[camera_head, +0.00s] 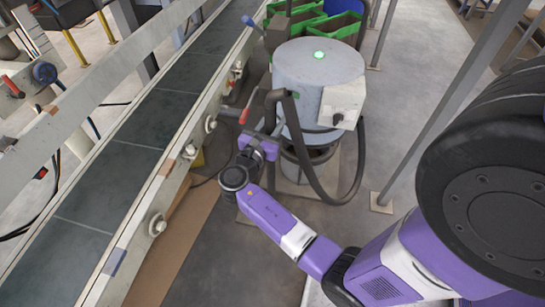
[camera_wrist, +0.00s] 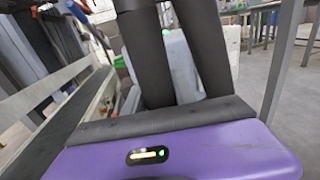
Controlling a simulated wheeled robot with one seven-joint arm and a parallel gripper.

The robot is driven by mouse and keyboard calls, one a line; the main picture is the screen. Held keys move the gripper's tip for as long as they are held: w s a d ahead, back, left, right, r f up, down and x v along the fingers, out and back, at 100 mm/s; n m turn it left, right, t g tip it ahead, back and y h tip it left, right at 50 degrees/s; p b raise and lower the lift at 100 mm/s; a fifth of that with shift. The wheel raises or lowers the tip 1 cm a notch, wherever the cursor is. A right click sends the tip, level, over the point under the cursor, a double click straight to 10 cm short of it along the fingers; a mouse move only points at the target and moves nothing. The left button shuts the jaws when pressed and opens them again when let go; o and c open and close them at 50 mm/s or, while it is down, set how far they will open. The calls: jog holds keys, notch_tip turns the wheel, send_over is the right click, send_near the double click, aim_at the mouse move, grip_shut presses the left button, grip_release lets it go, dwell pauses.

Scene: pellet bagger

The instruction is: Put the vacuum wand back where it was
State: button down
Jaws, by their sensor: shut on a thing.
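The vacuum is a grey drum (camera_head: 318,68) with a lit green button on its lid, standing on the floor right of the conveyor. Its dark hose (camera_head: 324,190) loops down the front and back up the right side. The dark vacuum wand (camera_head: 271,108) is at the drum's left side, joined to the hose near the top. My purple gripper (camera_head: 268,132) is shut on the wand, close beside the drum. In the wrist view, my two dark fingers (camera_wrist: 178,50) run up out of the frame. The grip itself is not visible there, and the wand's lower end is hidden.
The dark conveyor belt (camera_head: 130,148) and its pale side rail (camera_head: 165,188) run along the left. Green bins (camera_head: 333,26) stand behind the drum. A grey post (camera_head: 435,105) rises at the right. A red handle (camera_head: 247,108) is close to my gripper. Open floor lies in front.

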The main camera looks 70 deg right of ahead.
notch_tip(320, 180, down, 12)
jog(key=b, duration=0.3)
jog(key=shift+f, duration=0.15)
jog(key=shift+f+b, duration=0.1)
jog(key=shift+b, duration=0.2)
jog(key=c, duration=1)
grip_release()
jog(key=shift+f, duration=0.1)
